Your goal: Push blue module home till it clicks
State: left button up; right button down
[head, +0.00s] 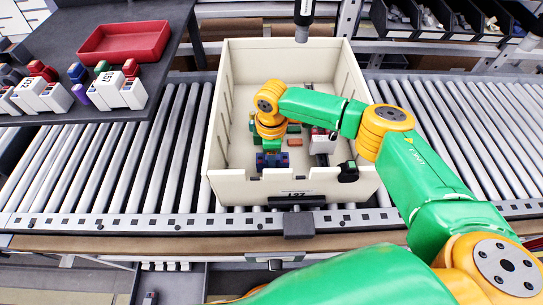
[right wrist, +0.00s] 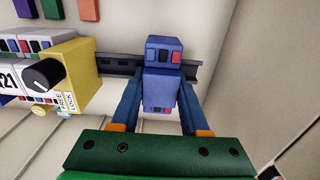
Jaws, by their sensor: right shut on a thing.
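The blue module (right wrist: 162,88), with small red and dark windows on its upper block, shows in the right wrist view between the two blue fingers of my right gripper (right wrist: 160,95). The gripper is shut on it. The module lies over the right part of a dark rail (right wrist: 112,66); whether it is fully seated cannot be told. In the head view my right gripper (head: 262,146) points down inside the cream crate, its fingers mostly hidden by the wrist. Blue and red parts (head: 272,161) show just in front of it. My left gripper is out of view.
The cream crate (head: 232,188) stands on the roller conveyor (head: 160,165), its walls close around the arm. A yellow block with a black knob (right wrist: 60,72) sits left of the module. A grey table at left holds a red tray (head: 125,41) and several white modules (head: 120,92).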

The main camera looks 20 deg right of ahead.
jog(key=shift+c, duration=1.6)
grip_release()
notch_tip(320, 180, up, 7)
jog(key=shift+r, duration=0.1)
notch_tip(320, 180, up, 12)
jog(key=p, duration=1.4)
